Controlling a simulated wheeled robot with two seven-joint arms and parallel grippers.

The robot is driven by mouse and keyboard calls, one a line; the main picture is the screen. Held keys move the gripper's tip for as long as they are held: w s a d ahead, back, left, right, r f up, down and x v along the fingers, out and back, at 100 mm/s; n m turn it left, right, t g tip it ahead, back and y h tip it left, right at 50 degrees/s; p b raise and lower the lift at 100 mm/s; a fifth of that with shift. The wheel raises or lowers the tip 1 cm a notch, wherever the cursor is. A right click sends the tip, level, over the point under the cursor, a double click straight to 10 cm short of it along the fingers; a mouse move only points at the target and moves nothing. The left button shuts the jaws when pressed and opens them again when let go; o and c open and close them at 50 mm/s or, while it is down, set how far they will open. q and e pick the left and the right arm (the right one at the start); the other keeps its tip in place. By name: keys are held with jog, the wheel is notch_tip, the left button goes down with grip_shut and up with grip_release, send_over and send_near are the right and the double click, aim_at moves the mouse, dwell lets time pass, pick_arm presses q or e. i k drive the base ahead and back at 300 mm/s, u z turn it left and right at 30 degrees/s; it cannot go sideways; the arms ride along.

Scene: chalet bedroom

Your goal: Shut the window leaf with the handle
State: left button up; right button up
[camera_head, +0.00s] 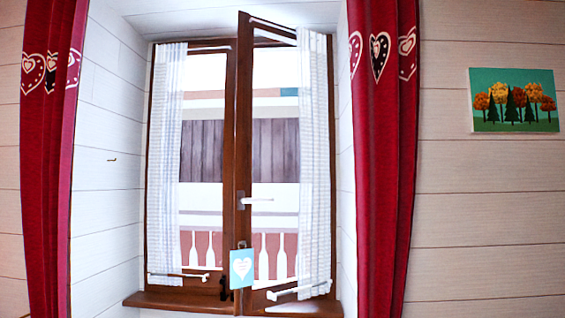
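The window leaf with the handle (243,140) is the right one of two wooden leaves, and it stands partly open, its free edge swung in from the frame near the middle. Its pale lever handle (257,200) sits on the free edge and points right. The left leaf (157,200) looks closed in the frame. A teal tag with a white heart (242,267) hangs low at the free edge of the open leaf. Neither of my grippers shows in the head view.
White sheer curtains hang on both leaves (314,150). A wooden sill (180,301) runs below. Red curtains with hearts hang at the left (45,180) and right (383,180) of the recess. A tree picture (513,100) hangs on the right wall.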

aim_at(255, 298)
jog(key=z, duration=0.1)
jog(key=i, duration=0.95)
jog(key=z, duration=0.05)
